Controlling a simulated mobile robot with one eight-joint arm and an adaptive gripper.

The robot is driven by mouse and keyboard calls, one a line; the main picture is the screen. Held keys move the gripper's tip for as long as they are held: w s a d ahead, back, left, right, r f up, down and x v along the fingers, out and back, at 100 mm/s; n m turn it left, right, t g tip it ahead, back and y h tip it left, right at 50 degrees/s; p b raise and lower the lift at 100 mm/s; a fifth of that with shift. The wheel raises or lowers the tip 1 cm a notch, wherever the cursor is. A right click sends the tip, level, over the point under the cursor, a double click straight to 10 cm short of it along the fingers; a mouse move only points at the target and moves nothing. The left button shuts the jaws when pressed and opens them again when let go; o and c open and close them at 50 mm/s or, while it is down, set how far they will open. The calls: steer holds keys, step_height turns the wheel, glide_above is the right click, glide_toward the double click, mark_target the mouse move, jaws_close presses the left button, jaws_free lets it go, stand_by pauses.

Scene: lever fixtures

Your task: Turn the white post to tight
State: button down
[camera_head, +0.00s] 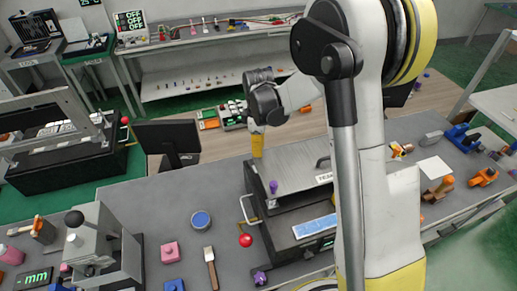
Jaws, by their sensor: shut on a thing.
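My gripper (257,143) is at the back edge of the grey worktable, reached down from the dark wrist of my arm. It appears small, with a yellow part pointing down behind the grey-topped box. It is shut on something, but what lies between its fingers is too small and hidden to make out. I cannot pick out the white post for certain, nor read its position or any mark for tight.
A black box with a grey sloping top (297,165) stands just in front of my gripper. A red ball knob (246,240) sticks out at its lower left. A dark monitor (167,137) is to the left. A grey press (100,250) stands at front left. My arm hides the middle right.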

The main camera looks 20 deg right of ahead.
steer(key=m+b, duration=0.2)
steer(key=m, duration=0.1)
steer(key=shift+f+m, duration=0.15)
steer(key=shift+m, duration=0.15)
steer(key=m+b, duration=0.3)
steer(key=m, duration=0.2)
steer(key=shift+m, duration=0.3)
steer(key=m+b, duration=0.1)
steer(key=m, duration=0.4)
steer(key=shift+b, duration=0.35)
steer(key=m+b, duration=0.1)
steer(key=m, duration=0.3)
steer(key=shift+m, duration=0.3)
steer(key=c, duration=1.3)
jaws_free()
steer(key=shift+r, duration=0.2)
